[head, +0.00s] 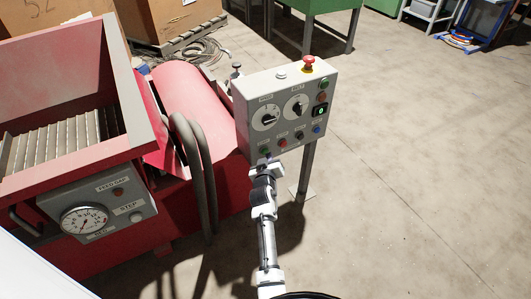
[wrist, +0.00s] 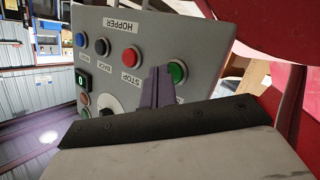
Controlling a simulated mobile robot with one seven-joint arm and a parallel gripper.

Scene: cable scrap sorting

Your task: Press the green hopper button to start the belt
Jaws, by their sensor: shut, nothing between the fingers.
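The green hopper button (head: 265,150) is at the left end of the bottom row on the grey control box (head: 250,97). In the wrist view the panel is upside down, and the green button (wrist: 177,71) sits beside the red stop button (wrist: 131,54). My gripper (head: 267,160) is just below and in front of the green button in the head view. In the wrist view its shut fingers (wrist: 162,72) are empty and overlap the button's left edge. I cannot tell whether the fingertips touch the button.
A red emergency knob (head: 308,64) tops the box, with two dials on its face. A red machine (head: 190,95) with thick grey hoses (head: 187,150) stands close on the left. The floor (head: 420,160) to the right is clear.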

